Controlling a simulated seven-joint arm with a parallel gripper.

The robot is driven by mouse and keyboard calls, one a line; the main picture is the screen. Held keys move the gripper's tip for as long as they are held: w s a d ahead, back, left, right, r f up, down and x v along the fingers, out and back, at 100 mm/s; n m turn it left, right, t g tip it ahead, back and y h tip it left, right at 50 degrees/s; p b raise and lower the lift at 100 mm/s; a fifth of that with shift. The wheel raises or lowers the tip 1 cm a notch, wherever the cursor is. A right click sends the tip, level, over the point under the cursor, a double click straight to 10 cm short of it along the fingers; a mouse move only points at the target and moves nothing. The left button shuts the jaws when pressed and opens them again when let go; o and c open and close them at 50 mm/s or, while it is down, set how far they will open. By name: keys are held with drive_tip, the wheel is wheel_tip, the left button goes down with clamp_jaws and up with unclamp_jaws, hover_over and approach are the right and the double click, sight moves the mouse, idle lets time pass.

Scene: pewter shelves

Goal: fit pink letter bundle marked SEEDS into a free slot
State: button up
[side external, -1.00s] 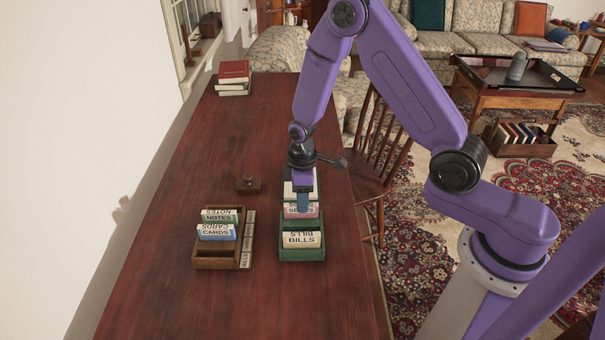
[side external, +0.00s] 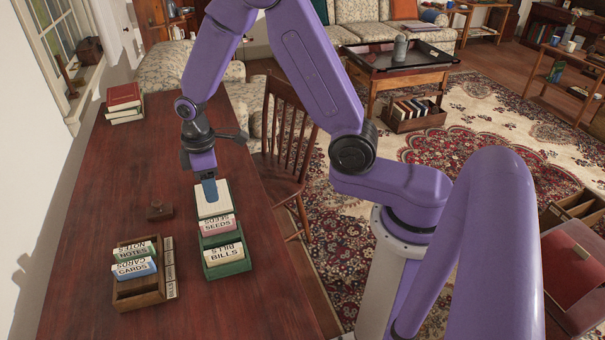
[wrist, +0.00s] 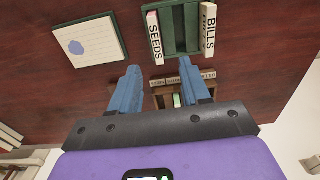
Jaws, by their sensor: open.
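The pink letter bundle marked SEEDS (side external: 217,226) stands in the rear part of the green rack (side external: 229,267). The white bundle marked BILLS (side external: 225,254) stands nearer the front, with a gap between them. In the wrist view SEEDS (wrist: 155,38) and BILLS (wrist: 208,28) stand at opposite sides of the green rack. My gripper (side external: 210,190) is open and empty, above the table behind the SEEDS bundle. Its two blue fingers (wrist: 160,85) are apart in the wrist view, clear of the bundle.
A brown wooden rack (side external: 138,299) to the left holds NOTES (side external: 135,251) and CARDS (side external: 134,268); its front compartment looks empty. A cream square pad (side external: 207,203) lies behind the green rack. A small brown block (side external: 159,211) and stacked books (side external: 124,102) are farther back.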

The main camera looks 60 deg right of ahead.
drive_tip(key=s+a+r+n, duration=0.25)
drive_tip(key=s+r, duration=0.45)
drive_tip(key=s, duration=0.5)
drive_tip(key=s+d+r, duration=0.2)
drive_tip(key=s, duration=0.5)
drive_tip(key=s+d+r, duration=0.2)
drive_tip(key=s, duration=0.6)
drive_tip(key=shift+s+n, duration=0.15)
drive_tip(key=shift+n, duration=0.3)
